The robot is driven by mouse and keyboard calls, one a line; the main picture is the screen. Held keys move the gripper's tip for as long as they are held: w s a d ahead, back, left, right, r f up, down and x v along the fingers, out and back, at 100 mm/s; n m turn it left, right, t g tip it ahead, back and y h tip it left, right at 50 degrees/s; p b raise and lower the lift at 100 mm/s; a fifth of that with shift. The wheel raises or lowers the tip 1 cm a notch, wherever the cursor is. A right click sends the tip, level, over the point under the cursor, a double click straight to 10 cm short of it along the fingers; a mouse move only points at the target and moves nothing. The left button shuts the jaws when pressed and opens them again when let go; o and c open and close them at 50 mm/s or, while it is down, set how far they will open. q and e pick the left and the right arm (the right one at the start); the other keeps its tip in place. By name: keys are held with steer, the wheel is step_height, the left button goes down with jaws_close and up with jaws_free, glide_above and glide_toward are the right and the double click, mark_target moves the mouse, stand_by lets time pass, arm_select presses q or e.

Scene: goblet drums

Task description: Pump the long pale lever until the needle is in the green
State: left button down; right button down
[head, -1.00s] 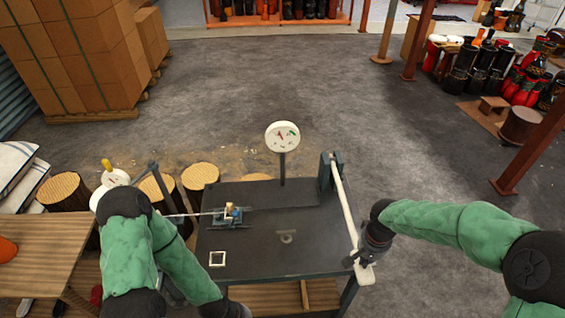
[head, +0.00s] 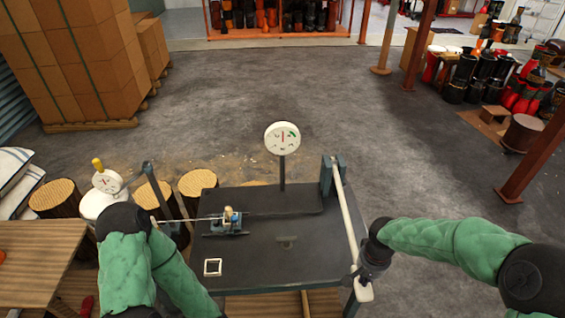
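The long pale lever (head: 348,218) runs from a dark upright bracket (head: 333,174) at the bench's right side towards me. My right gripper (head: 357,276) is at its near end, with its fingers around the lever and seemingly closed on it. The round white gauge (head: 281,138) stands on a post at the back of the bench. Its red needle points about straight up, left of the green mark at the upper right. My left gripper (head: 167,227) is mostly hidden beyond my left forearm, left of the bench; its fingers are too unclear to read.
The dark bench (head: 265,262) bears a small blue clamp fixture (head: 229,222) with a thin rod and a white square frame (head: 212,267). A second dial with a yellow knob (head: 106,180) stands at left. Drum stumps (head: 197,184) and a wooden table (head: 35,260) are nearby.

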step_height(320, 180, up, 18)
steer(key=s+p, duration=0.1)
steer(key=p, duration=1)
steer(key=shift+f+p, duration=0.2)
steer(key=shift+p, duration=0.2)
steer(key=f+b, duration=0.5)
steer(key=f, duration=0.1)
steer(key=f+b, duration=0.5)
steer(key=f, duration=0.1)
steer(key=f+b, duration=0.5)
steer(key=f, duration=0.2)
steer(key=shift+w, duration=0.35)
step_height(320, 180, up, 19)
steer(key=s+p, duration=0.1)
steer(key=p, duration=1.3)
